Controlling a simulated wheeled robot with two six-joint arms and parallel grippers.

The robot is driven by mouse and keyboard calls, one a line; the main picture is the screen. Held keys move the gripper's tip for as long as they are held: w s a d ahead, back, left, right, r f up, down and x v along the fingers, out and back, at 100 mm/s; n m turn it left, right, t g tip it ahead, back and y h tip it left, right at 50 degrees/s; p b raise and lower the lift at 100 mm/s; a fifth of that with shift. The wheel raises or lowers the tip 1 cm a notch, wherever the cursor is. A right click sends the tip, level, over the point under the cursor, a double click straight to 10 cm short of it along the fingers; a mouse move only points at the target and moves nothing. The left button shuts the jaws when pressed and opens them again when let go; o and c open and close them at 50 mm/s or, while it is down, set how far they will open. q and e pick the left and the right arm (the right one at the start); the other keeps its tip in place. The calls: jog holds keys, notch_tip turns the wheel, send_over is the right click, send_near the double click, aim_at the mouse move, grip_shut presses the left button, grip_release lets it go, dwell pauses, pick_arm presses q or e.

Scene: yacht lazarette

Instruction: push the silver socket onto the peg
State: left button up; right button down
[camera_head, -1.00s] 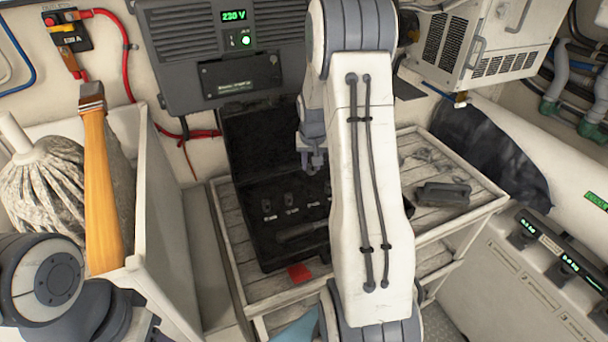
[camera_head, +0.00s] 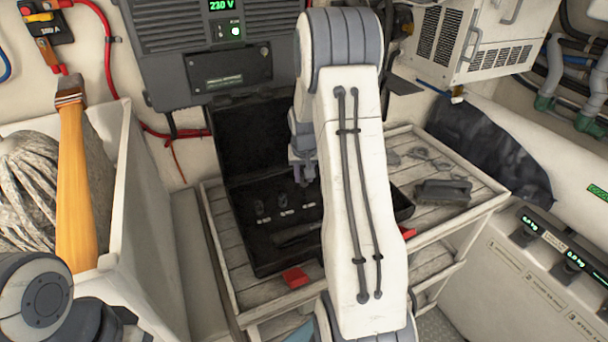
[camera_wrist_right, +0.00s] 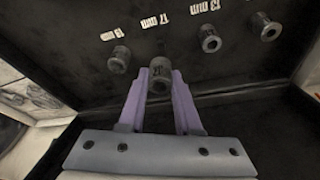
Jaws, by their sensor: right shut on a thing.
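My right gripper (camera_head: 303,172) is over the open black case (camera_head: 262,258). In the right wrist view its fingers (camera_wrist_right: 160,92) are shut on a dark silver-grey socket (camera_wrist_right: 159,79), close to the case's back row below the 17 mm label (camera_wrist_right: 160,20). I cannot make out a bare peg; the socket and fingers may hide it. Other sockets stand in the row, one to the left (camera_wrist_right: 119,60) and two to the right, (camera_wrist_right: 210,40) and (camera_wrist_right: 263,27). Two show in the head view, (camera_head: 258,207) and (camera_head: 282,200). My left gripper is out of view.
The case lies on a slatted wooden bench (camera_head: 225,285) with its lid (camera_head: 250,140) raised. A red block (camera_head: 295,278) is at its front edge. A dark brush (camera_head: 443,190) lies to the right. A white bin (camera_head: 125,210) with a mop stands left.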

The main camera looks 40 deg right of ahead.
aim_at(304, 185)
jog(key=shift+f+b, duration=1.9)
jog(key=shift+f, duration=0.8)
jog(key=c, duration=0.5)
grip_release()
jog(key=b+v, duration=0.1)
jog(key=v, duration=0.9)
jog(key=shift+r, duration=0.2)
jog(key=shift+a, duration=0.1)
